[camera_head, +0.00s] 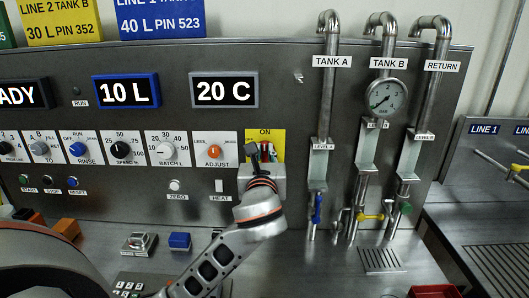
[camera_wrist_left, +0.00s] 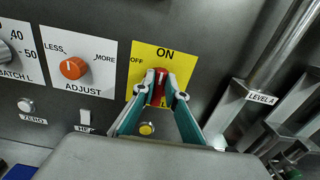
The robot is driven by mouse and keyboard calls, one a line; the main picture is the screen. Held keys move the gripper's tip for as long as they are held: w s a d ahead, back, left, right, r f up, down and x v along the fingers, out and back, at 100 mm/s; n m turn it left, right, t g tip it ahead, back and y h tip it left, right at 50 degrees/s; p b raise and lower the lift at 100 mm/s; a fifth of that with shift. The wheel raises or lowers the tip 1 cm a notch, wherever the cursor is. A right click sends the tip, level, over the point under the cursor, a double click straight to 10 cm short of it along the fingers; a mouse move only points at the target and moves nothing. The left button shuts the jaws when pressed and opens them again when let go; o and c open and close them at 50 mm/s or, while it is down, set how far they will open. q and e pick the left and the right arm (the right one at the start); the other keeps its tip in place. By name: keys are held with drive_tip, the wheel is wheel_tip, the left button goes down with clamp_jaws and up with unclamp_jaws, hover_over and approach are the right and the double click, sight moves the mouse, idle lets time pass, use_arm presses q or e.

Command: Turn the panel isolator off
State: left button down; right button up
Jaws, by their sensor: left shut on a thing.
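The panel isolator is a red knob (camera_wrist_left: 161,76) on a yellow plate (camera_wrist_left: 150,57) with ON at the top and OFF at the left. In the head view its yellow plate (camera_head: 278,138) is on the right part of the panel's control row. The knob's pale mark points up, roughly toward ON. My left gripper (camera_wrist_left: 160,93) is shut on the red knob, one finger on each side. In the head view my left gripper (camera_head: 262,154) comes up from below and hides much of the isolator. My right gripper is not in view.
The orange ADJUST knob (camera_wrist_left: 74,68) is just left of the isolator. A round yellow part (camera_wrist_left: 147,128) shows between my fingers. The TANK A pipe (camera_head: 327,90) and a blue valve handle (camera_head: 316,208) stand to the right. The HEAT switch (camera_head: 219,186) is lower left.

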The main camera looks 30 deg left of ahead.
use_arm(q)
drive_tip(key=n, duration=0.5)
drive_tip(key=a+f+n, duration=0.1)
drive_tip(key=n, duration=0.5)
drive_tip(key=s+n, duration=0.1)
drive_tip(key=n, duration=0.5)
drive_tip(key=shift+a+f, duration=0.2)
drive_tip(key=shift+f, duration=0.2)
drive_tip(key=shift+n, duration=0.4)
drive_tip(key=c, duration=2)
unclamp_jaws()
drive_tip(key=shift+c, duration=0.2)
